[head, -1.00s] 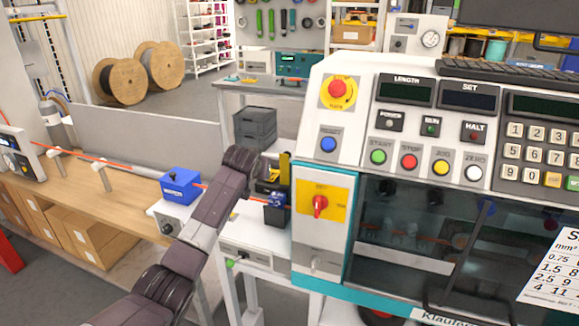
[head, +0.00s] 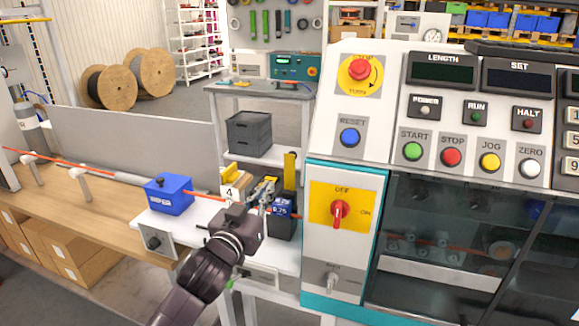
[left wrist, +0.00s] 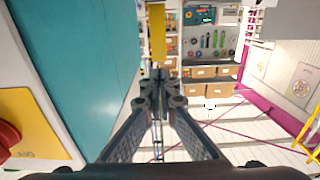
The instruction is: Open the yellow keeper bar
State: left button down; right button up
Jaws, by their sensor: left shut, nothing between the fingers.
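The yellow keeper bar (head: 290,167) stands upright on a dark block with blue labels (head: 283,213), beside the teal-edged machine cabinet. In the left wrist view the yellow bar (left wrist: 158,35) shows just beyond my fingertips. My left gripper (head: 268,188) is shut and empty, just left of the bar; I cannot tell whether it touches it. The closed fingers also show in the left wrist view (left wrist: 158,88). An orange cable (head: 205,195) runs from the blue block (head: 168,195) toward the dark block; my gripper hides part of it. My right gripper is not in view.
The machine cabinet with a red rotary switch (head: 340,213) stands close on the right. A second yellow piece with a "4" label (head: 233,178) sits behind my gripper. A grey crate (head: 249,134) stands behind. A grey panel (head: 130,140) stands at the left.

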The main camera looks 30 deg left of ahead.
aim_at(288, 158)
pick_arm(q)
jog(key=p+x, duration=0.3)
jog(key=x, duration=1)
jog(key=shift+s+a+p, duration=0.1)
jog(key=shift+p, duration=0.2)
jog(key=shift+w, duration=0.2)
jog(key=shift+w, duration=0.1)
jog(key=shift+w+a+r, duration=0.15)
jog(key=shift+w, duration=0.3)
jog(key=shift+w+a+r, duration=0.15)
jog(key=shift+w, duration=0.7)
jog(key=shift+s, duration=0.1)
